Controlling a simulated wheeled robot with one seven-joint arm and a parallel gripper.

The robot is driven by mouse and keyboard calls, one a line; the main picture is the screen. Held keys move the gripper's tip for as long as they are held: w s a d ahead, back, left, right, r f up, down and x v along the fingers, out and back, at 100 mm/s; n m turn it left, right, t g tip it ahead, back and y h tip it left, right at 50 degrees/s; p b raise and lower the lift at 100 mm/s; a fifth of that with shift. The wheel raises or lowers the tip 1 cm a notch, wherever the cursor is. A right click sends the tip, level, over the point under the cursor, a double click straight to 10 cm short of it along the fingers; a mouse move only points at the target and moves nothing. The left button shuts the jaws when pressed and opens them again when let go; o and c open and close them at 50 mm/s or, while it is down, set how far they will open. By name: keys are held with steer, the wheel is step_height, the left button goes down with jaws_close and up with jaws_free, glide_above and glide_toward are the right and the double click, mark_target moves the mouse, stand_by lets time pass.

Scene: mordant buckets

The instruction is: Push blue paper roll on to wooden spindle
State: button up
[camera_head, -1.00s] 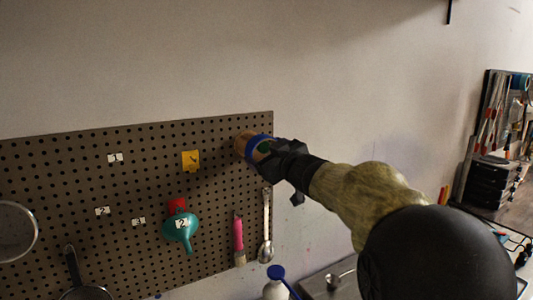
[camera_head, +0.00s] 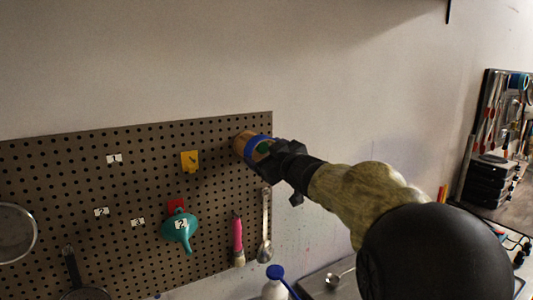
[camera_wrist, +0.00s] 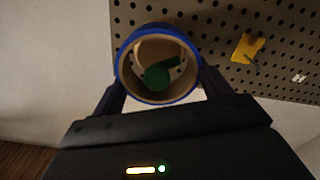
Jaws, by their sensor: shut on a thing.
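The blue paper roll (camera_head: 250,143) is near the upper right corner of the pegboard, with its near end facing my gripper. In the wrist view the roll (camera_wrist: 122,68) shows as a blue ring with a tan inner wall. Wood-coloured material (camera_head: 241,142), perhaps the wooden spindle, shows between roll and board. My gripper (camera_wrist: 159,88) is shut on the roll, one finger at each side. The exact depth of the roll on the spindle is hidden.
The pegboard (camera_head: 60,170) holds a yellow piece (camera_head: 190,161), a teal funnel (camera_head: 181,231), a pink-handled brush (camera_head: 238,240) and a metal spoon (camera_head: 266,225) below my gripper. Bare wall (camera_head: 340,90) lies right of the board. A blue-capped bottle (camera_head: 275,284) stands below.

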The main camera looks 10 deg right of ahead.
steer(key=shift+p+x, duration=1)
steer(key=shift+x, duration=2.3)
steer(key=o, duration=1.1)
steer(key=shift+f, duration=0.1)
steer(key=b+v, duration=0.3)
steer(key=v, duration=1.4)
steer(key=shift+s+b, duration=0.2)
steer(key=shift+b, duration=0.15)
